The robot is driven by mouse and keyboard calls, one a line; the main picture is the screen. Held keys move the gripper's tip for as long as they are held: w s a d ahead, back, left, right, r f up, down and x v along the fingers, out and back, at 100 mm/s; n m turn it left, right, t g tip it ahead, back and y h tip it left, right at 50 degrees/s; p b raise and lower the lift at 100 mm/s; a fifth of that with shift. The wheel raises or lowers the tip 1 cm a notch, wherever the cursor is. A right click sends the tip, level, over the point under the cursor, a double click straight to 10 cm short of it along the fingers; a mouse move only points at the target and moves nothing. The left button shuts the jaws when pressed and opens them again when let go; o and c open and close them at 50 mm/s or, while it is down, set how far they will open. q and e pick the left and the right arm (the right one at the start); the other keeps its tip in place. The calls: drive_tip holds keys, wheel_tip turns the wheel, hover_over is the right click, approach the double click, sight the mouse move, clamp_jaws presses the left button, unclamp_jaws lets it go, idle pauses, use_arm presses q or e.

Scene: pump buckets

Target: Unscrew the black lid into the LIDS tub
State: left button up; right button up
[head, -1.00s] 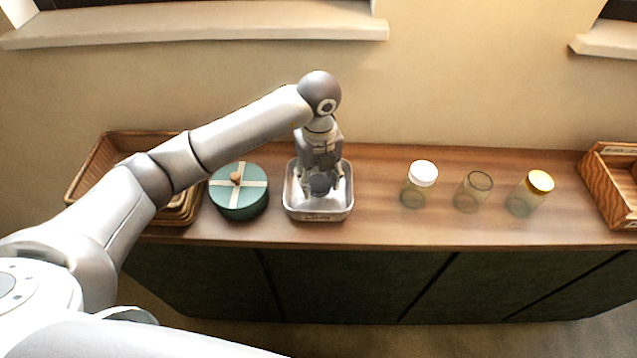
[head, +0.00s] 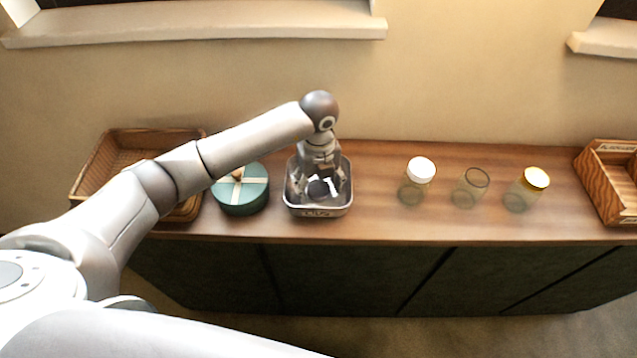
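The dark lid (head: 318,189) is in the metal LIDS tub (head: 320,211), near its middle. The tub's front label is too small to read. My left gripper (head: 320,187) points down into the tub, directly over the lid. Its fingers are spread to either side of the lid and look open, apart from it. An open glass jar (head: 469,190) with no lid stands to the right on the cabinet top. My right gripper does not show.
A white-lidded jar (head: 418,182) and a yellow-lidded jar (head: 527,190) flank the open jar. A green round box (head: 243,194) stands left of the tub, beside a wicker basket (head: 103,165). A wooden crate (head: 607,185) is at the far right.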

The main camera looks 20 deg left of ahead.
sight(319, 188)
use_arm(q)
drive_tip(key=shift+r, duration=0.45)
wheel_tip(319, 188, up, 12)
drive_tip(key=b, duration=0.3)
drive_tip(key=shift+f, duration=0.25)
